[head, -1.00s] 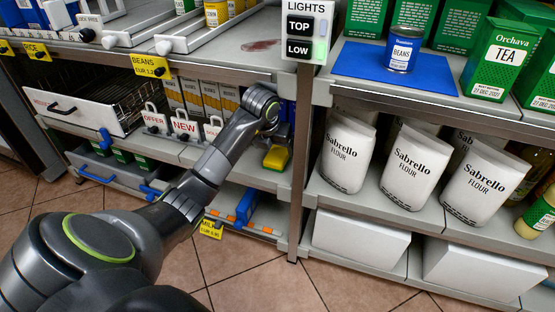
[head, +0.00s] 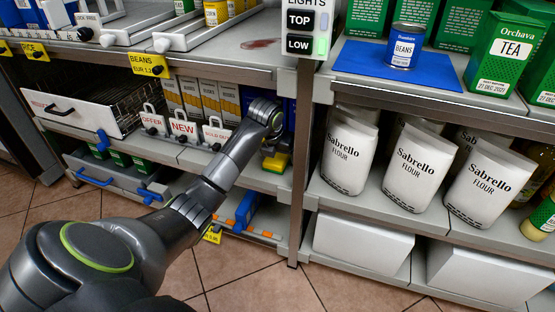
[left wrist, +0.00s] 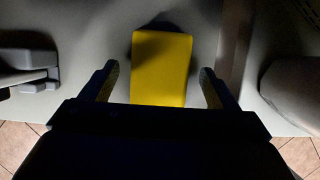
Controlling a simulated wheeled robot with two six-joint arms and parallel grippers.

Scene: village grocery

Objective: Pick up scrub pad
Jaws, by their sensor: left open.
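The scrub pad (head: 276,162) is a yellow block with a green layer below, on the middle shelf left of the upright post. My left arm reaches in from the left, and its gripper (head: 277,135) is at the pad, mostly hidden behind the wrist. In the left wrist view the yellow pad (left wrist: 161,68) lies between the two fingers of my left gripper (left wrist: 158,82). The fingers are apart, with a gap on each side of the pad. My right gripper is not in view.
A metal post (head: 302,150) stands just right of the pad. Sign holders (head: 184,128) and yellow-grey boxes (head: 210,100) stand to the left. The upper shelf (head: 225,62) hangs above. White flour bags (head: 402,162) stand on the right shelf.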

